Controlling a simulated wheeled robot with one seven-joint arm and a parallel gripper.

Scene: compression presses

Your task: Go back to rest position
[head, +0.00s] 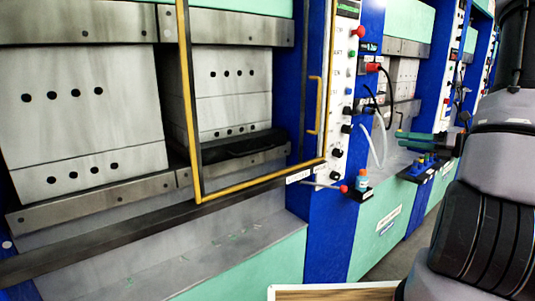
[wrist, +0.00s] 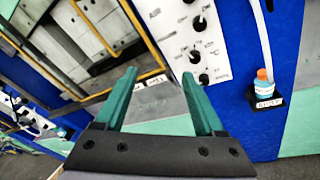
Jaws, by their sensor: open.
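My gripper (head: 398,141) is at the right of the head view, in front of the blue and green press frames. Its two green fingers point left, level with the lower part of the control panel. In the wrist view my gripper (wrist: 159,76) has its fingers spread apart with nothing between them. The fingers appear clear of the press and panel. My arm fills the right edge of the head view and hides part of what is behind it.
A press with a yellow-edged guard frame (head: 190,110) stands at left. A white control panel (head: 340,95) has knobs and buttons. A small bottle (head: 361,177) sits on a black holder, also in the wrist view (wrist: 264,82). Hoses hang nearby. Grey floor shows at lower right.

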